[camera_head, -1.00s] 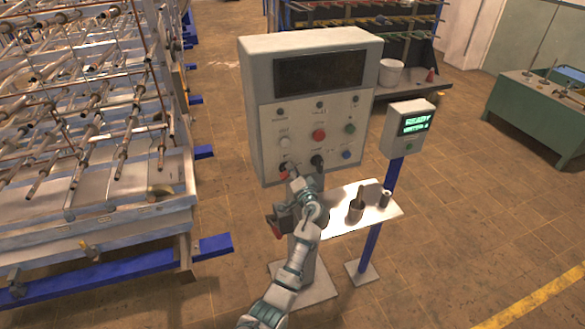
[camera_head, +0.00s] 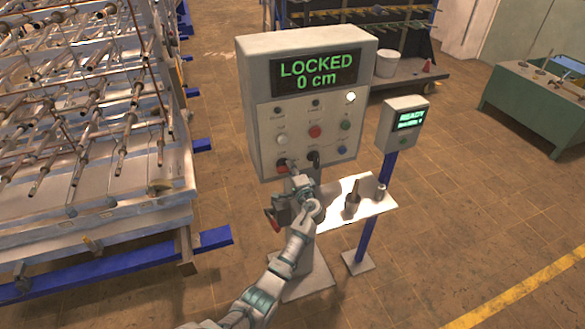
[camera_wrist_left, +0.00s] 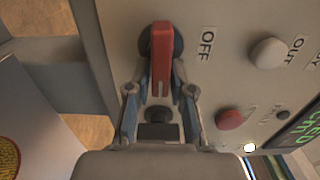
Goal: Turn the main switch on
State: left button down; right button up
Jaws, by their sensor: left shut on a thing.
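The main switch (camera_head: 282,163) is a red handle on a dark round base at the lower left of the control panel (camera_head: 263,135). In the left wrist view the red handle (camera_wrist_left: 162,45) stands in line with the gripper, beside the word OFF. My left gripper (camera_wrist_left: 162,82) is shut on the handle, one finger on each side. In the head view the left gripper (camera_head: 291,169) reaches up to the switch and partly hides it. The panel display (camera_head: 317,74) is lit and reads LOCKED, 0 cm. My right gripper is not in view.
A red button (camera_head: 315,132), several other knobs and a lit white lamp (camera_head: 350,97) are on the panel. A READY display box (camera_head: 403,122) stands right. A pipe rack (camera_head: 85,120) fills the left.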

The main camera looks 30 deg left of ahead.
pick_arm(q)
jog(key=shift+s+a+f, duration=0.15)
jog(key=shift+a+f, duration=0.1)
jog(key=shift+f, duration=0.1)
jog(key=c, duration=1.1)
grip_release()
jog(key=shift+a, duration=0.25)
jog(key=shift+r, duration=0.1)
jog(key=v, duration=1.1)
jog(key=shift+s+d, duration=0.15)
jog(key=shift+d, duration=0.2)
jog(key=shift+a, duration=0.1)
